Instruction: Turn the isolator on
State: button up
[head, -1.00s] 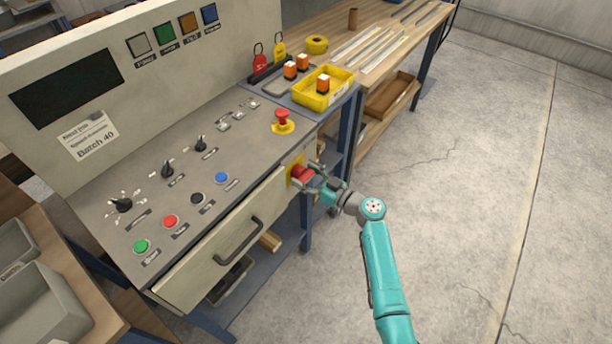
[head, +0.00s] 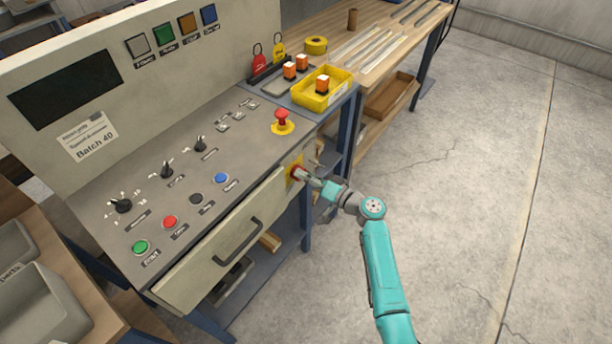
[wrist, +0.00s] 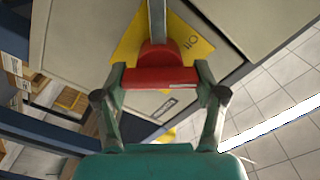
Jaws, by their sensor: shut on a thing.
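The isolator is a red rotary handle (head: 297,173) on a yellow plate (head: 292,164) on the front face of the control desk, right of the drawer. In the wrist view the red handle (wrist: 160,77) lies crosswise between my fingers, with the yellow plate (wrist: 190,42) behind it. "ON" lettering shows on the plate's right part. My gripper (wrist: 160,84) is shut on the handle, one finger at each end. In the head view my gripper (head: 308,178) reaches the handle from the right and partly covers it.
The desk's sloped panel holds a red emergency button (head: 282,118), black knobs and coloured push buttons (head: 170,221). A drawer handle (head: 238,241) sticks out left of my gripper. A yellow bin (head: 324,92) stands behind. The floor to the right is clear.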

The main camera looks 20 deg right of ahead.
jog(key=m, duration=0.3)
jog(key=shift+f+m, duration=0.1)
jog(key=shift+m, duration=0.2)
jog(key=shift+d+f+m, duration=0.1)
jog(key=shift+m, duration=1.8)
jog(key=o, duration=1.7)
jog(key=v, duration=1.2)
